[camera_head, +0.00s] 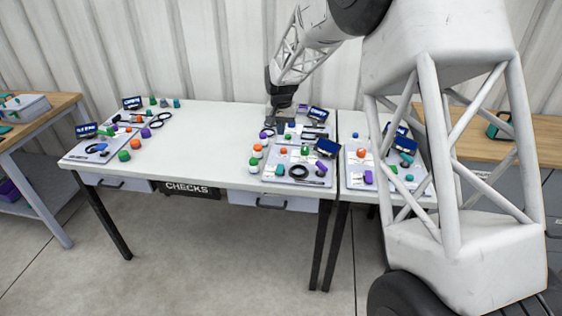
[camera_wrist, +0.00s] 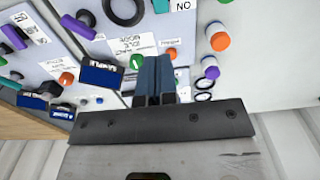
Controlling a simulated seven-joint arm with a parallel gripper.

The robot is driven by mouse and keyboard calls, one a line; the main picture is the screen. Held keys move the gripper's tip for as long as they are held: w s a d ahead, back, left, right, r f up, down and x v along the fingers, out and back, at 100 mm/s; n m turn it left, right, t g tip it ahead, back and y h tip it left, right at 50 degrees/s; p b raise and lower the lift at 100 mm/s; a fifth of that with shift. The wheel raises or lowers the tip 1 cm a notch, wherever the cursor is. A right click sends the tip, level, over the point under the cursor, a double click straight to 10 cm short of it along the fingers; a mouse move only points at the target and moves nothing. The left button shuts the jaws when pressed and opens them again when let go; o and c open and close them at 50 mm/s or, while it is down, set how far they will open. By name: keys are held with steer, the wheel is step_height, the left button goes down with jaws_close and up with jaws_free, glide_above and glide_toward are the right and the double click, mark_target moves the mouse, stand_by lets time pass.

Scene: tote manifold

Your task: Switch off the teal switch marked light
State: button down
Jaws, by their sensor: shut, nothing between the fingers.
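My gripper (camera_head: 281,119) is over the back panel (camera_head: 296,139) on the right part of the white table. In the wrist view its dark fingers (camera_wrist: 154,78) are closed together with nothing between them, in front of a panel with a green knob (camera_wrist: 137,61) and printed labels. Teal parts show on several panels: a block (camera_wrist: 160,5) at the top of the wrist view, and a teal part (camera_head: 280,170) on the front panel. I cannot read the word light on any label, so I cannot tell which is the named switch or its position.
Small blue displays (camera_head: 327,147) stand up from the panels. Bottles with orange and green caps (camera_head: 256,151) stand left of the front panel. Another panel (camera_head: 385,173) lies to the right. The middle of the white table (camera_head: 212,145) is clear.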

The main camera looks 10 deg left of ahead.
mark_target(281, 166)
steer(key=shift+f, duration=0.2)
stand_by(0.3)
step_height(281, 166, down, 14)
steer(key=shift+r, duration=0.15)
stand_by(0.7)
